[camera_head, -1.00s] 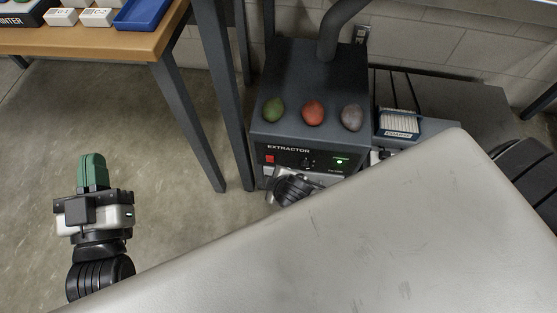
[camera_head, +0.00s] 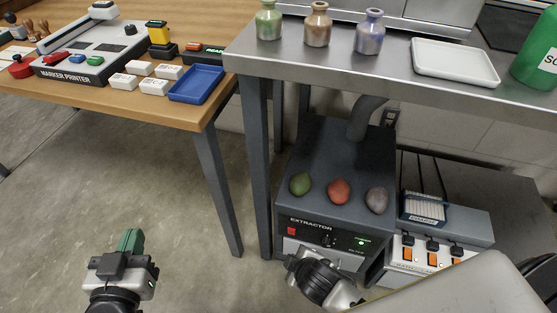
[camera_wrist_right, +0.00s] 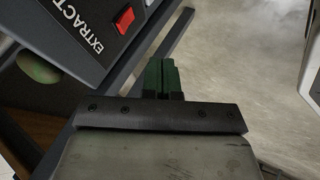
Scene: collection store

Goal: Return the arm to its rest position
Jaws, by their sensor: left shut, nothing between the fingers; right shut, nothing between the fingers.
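My left gripper (camera_head: 131,241) is at the lower left of the head view, over bare floor. Its green fingers are shut and empty. My right arm is at the lower middle of the head view, in front of the extractor (camera_head: 341,181); its fingertips are hidden there. In the right wrist view my right gripper (camera_wrist_right: 162,72) has its green fingers together with nothing between them. The dark extractor front with a red switch (camera_wrist_right: 124,21) is close by at the upper left of that view.
A green stone (camera_head: 300,184), a red stone (camera_head: 339,190) and a grey stone (camera_head: 376,200) lie on the extractor. A steel table (camera_head: 330,56) with bottles and a white tray (camera_head: 454,62) stands behind. A wooden table (camera_head: 110,100) is at left. Floor is free at lower left.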

